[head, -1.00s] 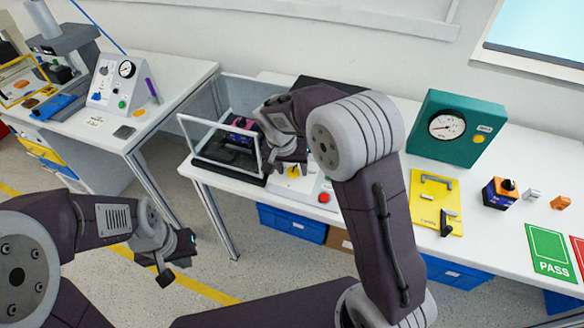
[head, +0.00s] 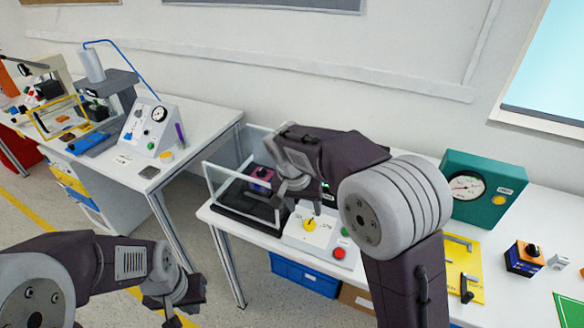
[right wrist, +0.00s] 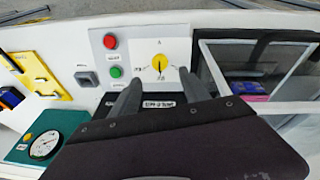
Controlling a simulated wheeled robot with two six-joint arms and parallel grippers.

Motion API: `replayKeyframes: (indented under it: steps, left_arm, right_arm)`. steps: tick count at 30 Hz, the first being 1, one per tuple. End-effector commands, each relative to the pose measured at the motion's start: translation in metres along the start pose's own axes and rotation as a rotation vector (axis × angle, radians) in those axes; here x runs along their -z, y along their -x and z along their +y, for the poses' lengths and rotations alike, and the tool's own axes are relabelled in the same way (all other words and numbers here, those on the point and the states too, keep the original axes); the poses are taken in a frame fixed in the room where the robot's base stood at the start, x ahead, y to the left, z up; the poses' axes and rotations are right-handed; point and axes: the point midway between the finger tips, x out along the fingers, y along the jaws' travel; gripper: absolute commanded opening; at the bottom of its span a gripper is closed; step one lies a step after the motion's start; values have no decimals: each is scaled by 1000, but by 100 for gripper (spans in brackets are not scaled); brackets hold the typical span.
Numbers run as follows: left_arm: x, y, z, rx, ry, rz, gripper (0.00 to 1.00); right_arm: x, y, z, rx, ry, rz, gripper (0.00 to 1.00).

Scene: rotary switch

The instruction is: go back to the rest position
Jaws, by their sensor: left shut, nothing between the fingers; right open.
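The rotary switch has a yellow knob (head: 309,224) on a pale control panel (head: 295,238) at the front of the bench. In the right wrist view the knob (right wrist: 159,62) appears just beyond my fingertips, between them. My right gripper (head: 297,190) is above and behind the panel, open and empty, apart from the knob. Its two spread fingers also show in the right wrist view (right wrist: 161,92). My left gripper (head: 180,298) is shut and empty, low over the floor at the lower left, away from the bench.
A clear-walled box (head: 222,190) with a purple part inside stands left of the panel. A red button (head: 339,254) and a green button (head: 345,232) are on its right. A teal gauge box (head: 462,200) and yellow plate (head: 470,285) are further right, partly behind my right arm.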

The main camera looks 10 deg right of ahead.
Motion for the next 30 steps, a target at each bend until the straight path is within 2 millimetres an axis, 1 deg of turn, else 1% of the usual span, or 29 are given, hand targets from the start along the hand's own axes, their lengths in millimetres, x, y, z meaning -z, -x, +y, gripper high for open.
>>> replayKeyframes:
  steps: [2,5,6,7,8,9,11,12,14,15,16,17,18,19,21,22,24,25,30]
  left_arm:
    - [0,1,0,0,0,0,0]
    - [1,12,0,0,0,0,0]
    - [2,20,0,0,0,0,0]
    - [3,28,0,0,0,0,0]
    - [4,36,1,0,0,0,0]
    - [5,47,1,0,0,0,0]
    - [6,58,1,0,0,0,0]
    - [7,64,1,0,0,0,0]
    - [8,73,1,0,0,0,0]
    - [8,77,2,0,0,0,0]
    - [8,80,2,0,0,0,0]
    - [8,81,2,0,0,0,0]
    - [8,81,2,0,0,0,0]
    - [8,80,2,0,0,0,0]
    - [8,77,2,0,0,0,0]
    - [8,77,2,0,0,0,0]
    - [8,77,2,0,0,0,0]
    - [8,77,2,0,0,0,0]
    - [8,77,2,0,0,0,0]
  right_arm:
    - [0,0,1,-1,-1,0,54]
    - [12,14,12,1,-33,7,54]
    - [19,26,22,3,-57,14,54]
    - [22,34,34,-3,-80,11,54]
    - [17,40,50,-16,-104,-9,54]
    - [7,44,72,-26,-138,-44,54]
    - [-14,42,93,-19,-145,-91,54]
    - [-29,40,105,-6,-129,-121,54]
    - [-55,36,119,23,-91,-160,54]
    - [-73,31,126,46,-54,-181,54]
    - [-87,28,130,66,-22,-192,54]
    - [-101,24,134,85,15,-202,54]
    - [-119,16,136,111,71,-211,54]
    - [-132,10,137,129,119,-213,54]
    - [-149,-2,135,167,231,-202,54]
    - [-149,-4,133,179,268,-185,54]
    - [-139,-4,128,197,331,-143,54]
    - [-138,-4,128,200,351,-136,54]
    - [-138,-4,127,201,373,-135,54]
